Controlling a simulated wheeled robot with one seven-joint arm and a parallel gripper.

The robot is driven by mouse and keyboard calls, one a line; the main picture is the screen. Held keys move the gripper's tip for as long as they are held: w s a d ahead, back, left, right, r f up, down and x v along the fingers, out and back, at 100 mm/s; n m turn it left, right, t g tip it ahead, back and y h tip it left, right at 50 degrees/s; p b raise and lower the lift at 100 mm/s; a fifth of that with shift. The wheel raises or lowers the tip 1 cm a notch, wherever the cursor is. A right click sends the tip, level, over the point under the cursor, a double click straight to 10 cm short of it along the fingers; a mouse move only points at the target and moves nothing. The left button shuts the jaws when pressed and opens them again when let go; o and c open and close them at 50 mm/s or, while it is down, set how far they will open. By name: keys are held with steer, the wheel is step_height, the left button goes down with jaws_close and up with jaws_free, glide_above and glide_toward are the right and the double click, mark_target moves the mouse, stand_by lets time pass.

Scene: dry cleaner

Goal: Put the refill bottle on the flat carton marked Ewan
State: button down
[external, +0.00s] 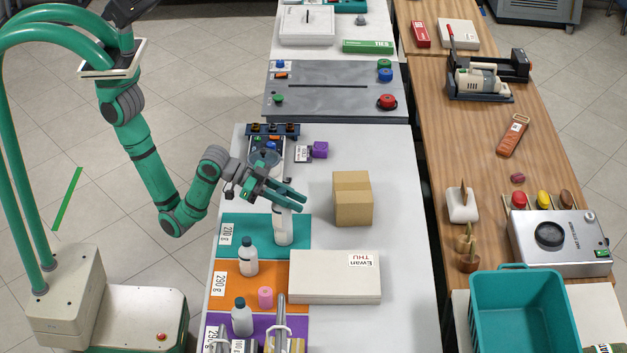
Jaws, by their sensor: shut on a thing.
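My gripper (289,200) is shut on the upper part of a white bottle (283,229), with its fingers pointing right and hiding the bottle's top. The bottle is upright over the teal mat (233,223) marked 210 g; I cannot tell whether it touches the mat. The flat carton (323,278) marked Ewan THU is white and lies in front, to the right, apart from the bottle. Other white bottles with dark caps stand on the orange mat (248,256) and near the purple mat (242,317); I cannot tell from here which is called the refill bottle.
A brown cardboard box (352,200) stands right of my gripper, behind the carton. A pink cylinder (265,297) stands left of the carton, and a metal stand (280,325) is in front. A teal crate (523,310) is at far right. The carton's top is clear.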

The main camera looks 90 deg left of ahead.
mark_target(288, 221)
steer(key=w+d+f, duration=0.4)
steer(key=w+f, duration=0.5)
steer(key=f, duration=0.2)
steer(key=shift+w+f, duration=0.15)
steer(key=shift+w, duration=0.1)
steer(key=shift+f, duration=0.15)
steer(key=c, duration=1.5)
jaws_free()
steer(key=v, duration=1.2)
